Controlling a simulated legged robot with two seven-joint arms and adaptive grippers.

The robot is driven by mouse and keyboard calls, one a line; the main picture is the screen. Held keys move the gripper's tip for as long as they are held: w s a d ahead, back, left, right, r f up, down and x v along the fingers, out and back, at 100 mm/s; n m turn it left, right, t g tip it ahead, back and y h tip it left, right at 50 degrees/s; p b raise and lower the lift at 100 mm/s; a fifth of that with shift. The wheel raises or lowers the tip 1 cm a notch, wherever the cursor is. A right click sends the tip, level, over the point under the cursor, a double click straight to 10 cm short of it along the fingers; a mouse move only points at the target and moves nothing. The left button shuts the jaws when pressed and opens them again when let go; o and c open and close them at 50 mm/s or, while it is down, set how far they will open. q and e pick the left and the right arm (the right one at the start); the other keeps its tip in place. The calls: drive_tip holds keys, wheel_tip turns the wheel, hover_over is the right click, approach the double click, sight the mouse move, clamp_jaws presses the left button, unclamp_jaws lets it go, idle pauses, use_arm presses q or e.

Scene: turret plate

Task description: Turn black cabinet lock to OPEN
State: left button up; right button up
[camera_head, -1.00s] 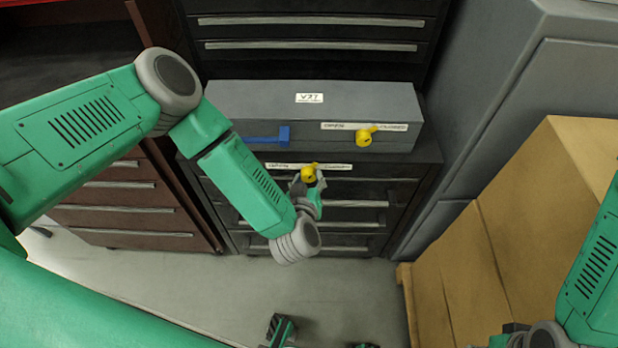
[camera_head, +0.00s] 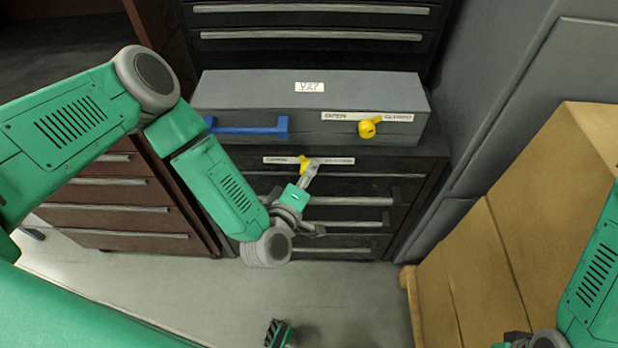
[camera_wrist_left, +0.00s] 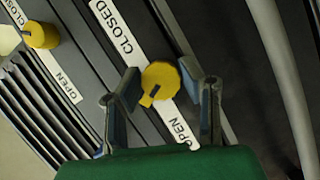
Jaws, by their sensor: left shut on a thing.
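The black cabinet's lock is a yellow knob (camera_head: 304,162) below the grey box, on a white label strip (camera_head: 335,161). In the left wrist view, the knob (camera_wrist_left: 160,80) sits between CLOSED at upper left and OPEN at lower right. Its dark pointer mark faces down and slightly left, more to the OPEN end. My left gripper (camera_head: 307,174) is at the knob and partly hides it. My right gripper shows only partly at the bottom right edge, fingers hidden.
A grey box (camera_head: 260,91) with a blue handle (camera_head: 250,126) and a second yellow knob (camera_head: 368,128) stands on the black cabinet (camera_head: 425,165). Cardboard boxes (camera_head: 510,225) stand at right. Brown drawers (camera_head: 110,195) are at left.

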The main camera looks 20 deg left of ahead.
use_arm(q)
drive_tip(key=shift+a+n+t+b, duration=0.1)
drive_tip(key=shift+n+t+b, duration=0.7)
drive_tip(key=shift+n+b, duration=0.85)
drive_tip(key=o, duration=1.1)
drive_tip(key=shift+f, duration=0.15)
drive_tip(key=shift+s+a, duration=0.25)
drive_tip(key=shift+s, duration=1.7)
drive_tip(key=shift+s+a, duration=0.3)
drive_tip(key=shift+s, duration=1.7)
drive_tip(key=shift+s+a, duration=0.25)
drive_tip(key=shift+s, duration=1.7)
